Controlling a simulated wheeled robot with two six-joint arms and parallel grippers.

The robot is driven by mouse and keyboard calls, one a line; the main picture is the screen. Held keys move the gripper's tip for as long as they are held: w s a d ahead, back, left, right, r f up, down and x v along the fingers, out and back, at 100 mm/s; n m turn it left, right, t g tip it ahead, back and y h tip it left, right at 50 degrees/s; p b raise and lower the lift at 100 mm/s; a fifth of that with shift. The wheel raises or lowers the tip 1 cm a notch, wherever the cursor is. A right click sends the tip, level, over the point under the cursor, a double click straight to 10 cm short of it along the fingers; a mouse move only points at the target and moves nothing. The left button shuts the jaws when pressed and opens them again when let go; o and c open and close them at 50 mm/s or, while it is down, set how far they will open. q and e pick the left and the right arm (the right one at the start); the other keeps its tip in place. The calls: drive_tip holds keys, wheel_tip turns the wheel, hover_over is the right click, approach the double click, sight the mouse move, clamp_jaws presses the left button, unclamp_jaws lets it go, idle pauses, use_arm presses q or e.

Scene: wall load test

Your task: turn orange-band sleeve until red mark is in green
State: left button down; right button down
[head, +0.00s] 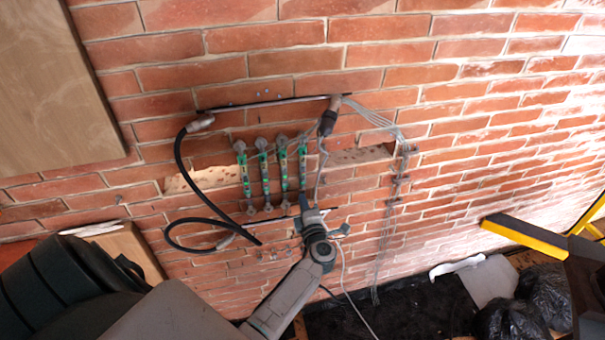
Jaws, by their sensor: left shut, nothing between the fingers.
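Several slim upright gauges with green parts (264,172) are fixed side by side on the brick wall, with grey fittings at their tops and bottoms. Their red marks and any orange band are too small to make out, so I cannot tell which sleeve carries it. My left gripper (306,207) is shut and empty, near the lower end of the rightmost gauge. I cannot tell whether it touches anything there. A dark cylindrical fitting with a pale end (328,121) hangs at the upper right of the gauges. My right gripper is not in view.
A black hose (179,155) loops left of the gauges from the upper dark bar (270,103). Thin grey cables (385,215) hang at the right. A yellow-and-black bar (527,236) and black bags (510,320) are at lower right. A wooden panel (55,85) is at upper left.

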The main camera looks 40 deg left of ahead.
use_arm(q)
drive_tip(key=shift+w, duration=0.15)
drive_tip(key=shift+w+d, duration=0.3)
drive_tip(key=shift+w, duration=0.1)
drive_tip(key=shift+w+a, duration=0.25)
drive_tip(key=shift+a, duration=0.05)
idle(0.7)
drive_tip(key=shift+s+a, duration=0.25)
idle(0.4)
drive_tip(key=shift+s+d+p, duration=0.15)
drive_tip(key=shift+p, duration=0.15)
drive_tip(key=shift+s+d, duration=0.2)
drive_tip(key=shift+d, duration=0.05)
drive_tip(key=shift+w+d, duration=0.15)
drive_tip(key=shift+w, duration=0.2)
idle(0.4)
